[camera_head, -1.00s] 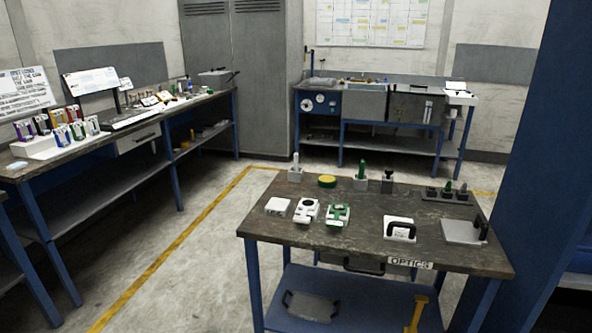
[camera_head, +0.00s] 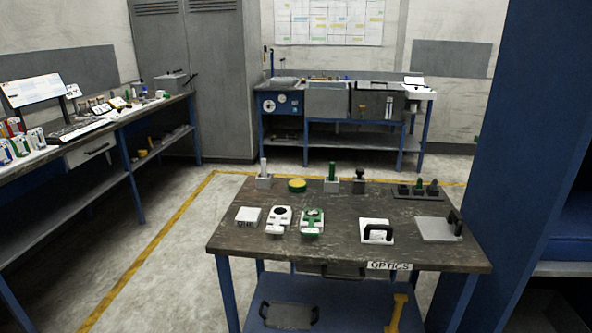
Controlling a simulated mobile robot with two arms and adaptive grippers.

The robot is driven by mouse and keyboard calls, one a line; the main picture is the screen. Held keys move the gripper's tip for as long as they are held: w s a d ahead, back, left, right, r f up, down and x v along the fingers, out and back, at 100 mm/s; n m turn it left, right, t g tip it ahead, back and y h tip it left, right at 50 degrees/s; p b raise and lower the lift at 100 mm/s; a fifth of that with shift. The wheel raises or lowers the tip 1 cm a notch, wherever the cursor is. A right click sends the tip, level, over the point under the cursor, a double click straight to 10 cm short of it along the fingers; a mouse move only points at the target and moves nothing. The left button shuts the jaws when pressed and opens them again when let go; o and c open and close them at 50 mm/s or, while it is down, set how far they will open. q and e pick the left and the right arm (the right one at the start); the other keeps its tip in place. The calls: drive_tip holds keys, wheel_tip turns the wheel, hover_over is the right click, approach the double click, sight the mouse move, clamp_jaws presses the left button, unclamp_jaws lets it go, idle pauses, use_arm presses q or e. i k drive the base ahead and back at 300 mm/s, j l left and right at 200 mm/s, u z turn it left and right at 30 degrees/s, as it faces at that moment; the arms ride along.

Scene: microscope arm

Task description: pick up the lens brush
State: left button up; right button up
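I cannot tell for sure which item is the lens brush. On the table labelled OPTICS (camera_head: 340,212), a white-handled upright tool (camera_head: 264,168) stands in a grey block at the back left. A green-handled upright tool (camera_head: 331,171) stands in a pale block further right. A small black knobbed piece (camera_head: 360,176) is just right of it. A dark rack (camera_head: 420,195) at the back right holds a few small dark and green upright pieces. All are too small to tell their tips. Neither of my grippers is in view.
The table also bears a yellow disc (camera_head: 297,186), a white box (camera_head: 248,216), two small devices, a white block with a black handle (camera_head: 376,231) and a grey plate (camera_head: 438,229). A blue upright (camera_head: 500,130) stands close at the right. Open floor (camera_head: 170,270) lies left.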

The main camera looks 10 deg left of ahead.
sight(264, 164)
drive_tip(key=i+j+z, duration=0.1)
drive_tip(key=j, duration=0.3)
drive_tip(key=i+j+z, duration=0.1)
drive_tip(key=i+j, duration=0.15)
drive_tip(key=j, duration=0.2)
drive_tip(key=i+j+z, duration=0.1)
drive_tip(key=j, duration=0.35)
drive_tip(key=i+j+z, duration=0.1)
drive_tip(key=j, duration=0.35)
drive_tip(key=i+j+z, duration=0.1)
drive_tip(key=i+j, duration=0.15)
drive_tip(key=j, duration=0.2)
drive_tip(key=i+j+z, duration=0.1)
drive_tip(key=j, duration=0.35)
